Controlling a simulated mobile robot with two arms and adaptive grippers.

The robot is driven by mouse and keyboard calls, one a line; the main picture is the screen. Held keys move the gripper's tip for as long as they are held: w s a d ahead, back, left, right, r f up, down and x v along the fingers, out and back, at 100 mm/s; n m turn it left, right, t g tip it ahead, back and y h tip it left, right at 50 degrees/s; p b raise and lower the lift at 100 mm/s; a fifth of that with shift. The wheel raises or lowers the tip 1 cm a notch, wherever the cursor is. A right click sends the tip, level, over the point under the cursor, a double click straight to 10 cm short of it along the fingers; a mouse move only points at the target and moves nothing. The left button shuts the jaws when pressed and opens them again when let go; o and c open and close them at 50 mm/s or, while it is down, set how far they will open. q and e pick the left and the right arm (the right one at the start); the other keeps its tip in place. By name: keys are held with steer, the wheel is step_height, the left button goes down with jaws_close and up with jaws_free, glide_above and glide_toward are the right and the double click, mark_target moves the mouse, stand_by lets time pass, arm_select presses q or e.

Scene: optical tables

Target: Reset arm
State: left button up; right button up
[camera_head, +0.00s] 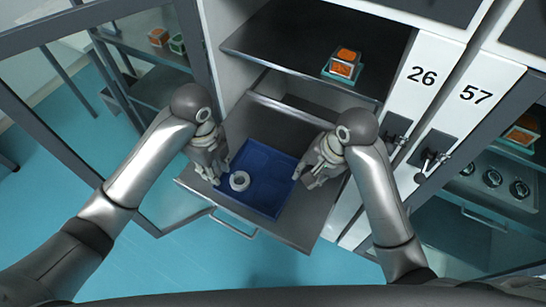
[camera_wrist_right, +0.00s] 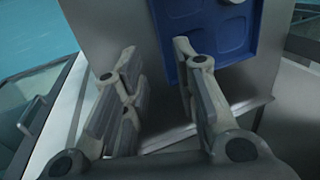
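My left gripper (camera_head: 217,177) hangs over the left side of a pulled-out drawer, beside a blue tray (camera_head: 262,204). Its fingers look apart, with nothing seen between them. My right gripper (camera_head: 305,181) is at the right edge of the tray. In the right wrist view, my right gripper (camera_wrist_right: 155,75) is open and empty, its two fingers wide apart, with the blue tray (camera_wrist_right: 205,62) just beyond the right finger. A white ring-shaped part (camera_head: 239,181) lies in the left part of the tray.
The drawer (camera_head: 299,236) is open, with a handle (camera_head: 233,224) at its front. An orange-topped box (camera_head: 343,66) sits on the shelf above. Cabinet doors marked 26 and 57 (camera_head: 474,95) stand at right. A glass door (camera_head: 175,205) is open at left.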

stand_by(0.6)
